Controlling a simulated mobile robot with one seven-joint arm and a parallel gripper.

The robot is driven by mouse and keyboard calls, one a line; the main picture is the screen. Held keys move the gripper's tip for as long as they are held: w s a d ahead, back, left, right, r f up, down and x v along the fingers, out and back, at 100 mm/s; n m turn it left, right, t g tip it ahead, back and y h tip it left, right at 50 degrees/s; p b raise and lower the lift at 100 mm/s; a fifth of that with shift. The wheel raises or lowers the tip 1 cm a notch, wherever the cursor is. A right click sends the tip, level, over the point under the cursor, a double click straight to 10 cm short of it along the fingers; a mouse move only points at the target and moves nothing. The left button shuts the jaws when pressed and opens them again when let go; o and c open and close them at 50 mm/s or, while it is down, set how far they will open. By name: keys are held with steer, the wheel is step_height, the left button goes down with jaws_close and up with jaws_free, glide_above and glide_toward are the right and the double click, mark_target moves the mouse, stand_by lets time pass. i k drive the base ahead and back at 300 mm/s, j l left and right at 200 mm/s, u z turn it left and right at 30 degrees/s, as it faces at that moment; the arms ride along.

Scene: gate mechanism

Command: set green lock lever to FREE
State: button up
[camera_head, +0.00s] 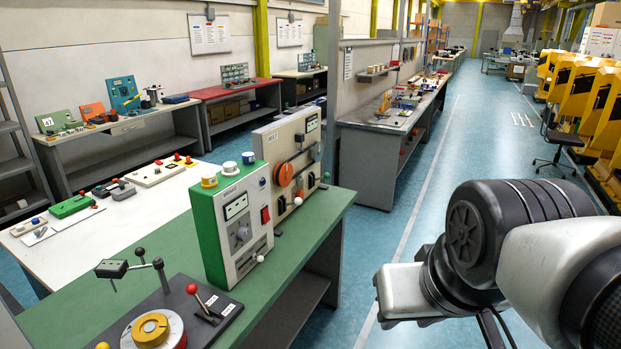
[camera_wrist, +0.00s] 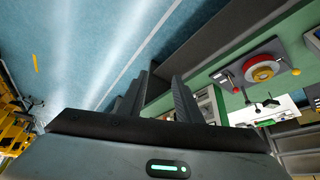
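A green-sided box (camera_head: 209,240) with a pale front stands on the green bench (camera_head: 170,246). Its front has a small display, a grey rotary knob (camera_head: 240,233), a red switch (camera_head: 265,215) and a white ball-ended lever (camera_head: 260,258) at the lower right. A dark base plate in front carries a yellow and red dial (camera_head: 151,329) and a red-ball lever (camera_head: 192,289); the dial also shows in the wrist view (camera_wrist: 262,69). My gripper (camera_wrist: 159,82) is open and empty, apart from the bench devices.
A grey box with an orange knob (camera_head: 286,174) stands directly behind the green-sided box. A white table (camera_head: 137,208) with small devices adjoins the bench. The blue floor (camera_head: 440,180) right of the bench is clear.

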mark_target(326, 176)
steer(key=i+l+u, duration=0.1)
steer(key=i+l, duration=0.55)
steer(key=i, duration=0.35)
steer(key=i+l+u, duration=0.15)
steer(key=i+l, duration=0.55)
steer(key=i, duration=0.3)
steer(key=i+l+u, duration=0.1)
steer(key=i+l, duration=0.75)
steer(key=i, duration=0.15)
